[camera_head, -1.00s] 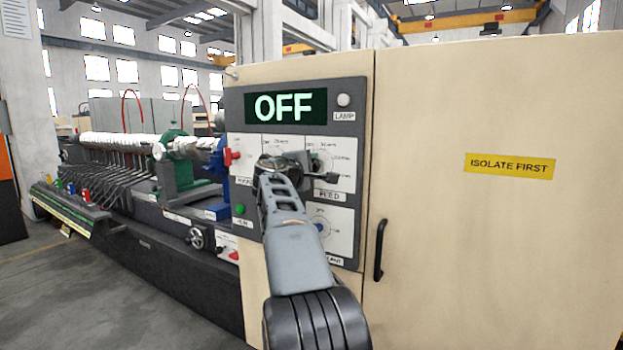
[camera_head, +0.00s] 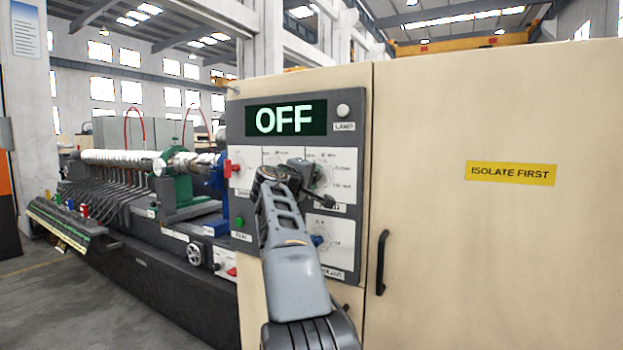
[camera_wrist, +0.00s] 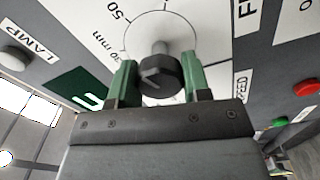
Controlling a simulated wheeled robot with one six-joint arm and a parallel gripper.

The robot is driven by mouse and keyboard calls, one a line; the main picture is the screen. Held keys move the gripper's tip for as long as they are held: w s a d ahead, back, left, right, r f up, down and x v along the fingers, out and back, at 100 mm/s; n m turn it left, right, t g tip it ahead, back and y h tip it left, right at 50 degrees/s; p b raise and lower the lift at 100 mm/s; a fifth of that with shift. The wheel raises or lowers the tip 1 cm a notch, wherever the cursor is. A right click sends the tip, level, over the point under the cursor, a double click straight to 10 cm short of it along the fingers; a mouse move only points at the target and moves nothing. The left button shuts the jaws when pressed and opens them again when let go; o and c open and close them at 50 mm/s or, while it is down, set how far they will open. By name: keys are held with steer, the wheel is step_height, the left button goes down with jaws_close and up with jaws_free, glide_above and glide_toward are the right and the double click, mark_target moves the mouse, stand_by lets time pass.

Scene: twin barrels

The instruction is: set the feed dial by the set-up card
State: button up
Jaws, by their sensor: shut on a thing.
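The feed dial (camera_head: 325,168) is on the grey control panel under the display; my arm hides part of it in the head view. In the wrist view its dark round knob (camera_wrist: 160,76) sits between the two green fingers of my gripper (camera_wrist: 159,70), which is shut on it. The white dial face (camera_wrist: 190,15) around it shows marks such as "50" and "30 mm". A short light line marks the knob's front; which mark it points at I cannot tell. A printed sheet (camera_head: 27,38) hangs on the pillar at the far left, too small to read.
The display (camera_head: 287,117) reads OFF, with a pale lamp (camera_head: 343,110) beside it. A red switch (camera_head: 231,168), a green button (camera_head: 239,222) and a lower dial with a blue knob (camera_head: 318,240) are close by. A cabinet door handle (camera_head: 381,262) is to the right.

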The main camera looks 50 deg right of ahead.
steer(key=o, duration=0.9)
steer(key=b+v, duration=0.2)
steer(key=v, duration=1.2)
steer(key=shift+b, duration=0.3)
steer(key=shift+d, duration=0.1)
